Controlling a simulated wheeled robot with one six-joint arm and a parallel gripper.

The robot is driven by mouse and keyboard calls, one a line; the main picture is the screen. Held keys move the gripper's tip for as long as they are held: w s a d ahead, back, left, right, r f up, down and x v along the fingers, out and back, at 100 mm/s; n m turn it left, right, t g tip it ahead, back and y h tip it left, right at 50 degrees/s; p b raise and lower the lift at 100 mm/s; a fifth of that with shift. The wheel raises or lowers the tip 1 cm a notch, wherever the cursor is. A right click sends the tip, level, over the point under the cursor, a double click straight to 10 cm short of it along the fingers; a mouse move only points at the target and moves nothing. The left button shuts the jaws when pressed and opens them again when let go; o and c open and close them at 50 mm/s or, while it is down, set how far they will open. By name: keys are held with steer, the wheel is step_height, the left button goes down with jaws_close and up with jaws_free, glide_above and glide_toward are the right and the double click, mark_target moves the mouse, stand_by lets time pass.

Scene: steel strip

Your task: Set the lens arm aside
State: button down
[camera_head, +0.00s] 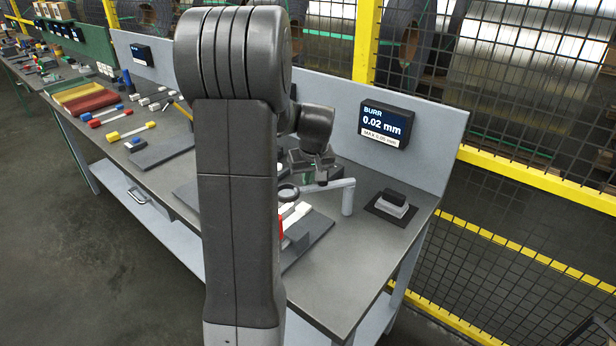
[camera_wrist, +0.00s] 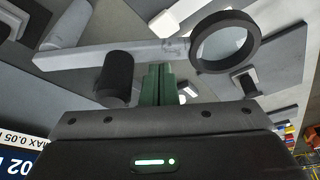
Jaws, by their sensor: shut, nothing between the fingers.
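The lens arm (camera_head: 325,186) is a light grey bar on a short upright post (camera_head: 347,197) near the right part of the bench. A dark lens ring (camera_head: 288,192) is at its left end. The wrist view shows the bar (camera_wrist: 165,48), the black ring (camera_wrist: 198,55) and a black cylindrical knob (camera_wrist: 115,80) on the bar. My gripper (camera_head: 318,168) is just above the lens arm. In the wrist view its green fingers (camera_wrist: 159,72) are together and empty, between the knob and the ring. They appear close to the bar; contact cannot be told.
A dark slab (camera_head: 312,245) with white pieces lies below the ring, partly hidden by my arm. A burr display (camera_head: 386,122) hangs on the back panel. Bare bench lies at the front right.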

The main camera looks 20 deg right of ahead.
mark_target(310, 189)
steer(key=shift+s+n, duration=0.3)
steer(key=shift+s, duration=0.1)
steer(key=shift+b, duration=0.3)
steer(key=shift+s+a+f+n+y+b, duration=0.1)
steer(key=shift+s+n+y+b, duration=0.3)
steer(key=shift+s+n+b, duration=0.5)
steer(key=s+d+n+g+y+b, duration=0.2)
steer(key=s+d+n, duration=0.7)
steer(key=n, duration=0.5)
steer(key=shift+s+d+n+g+y, duration=0.3)
steer(key=shift+s+g+y, duration=0.3)
steer(key=shift+s, duration=0.7)
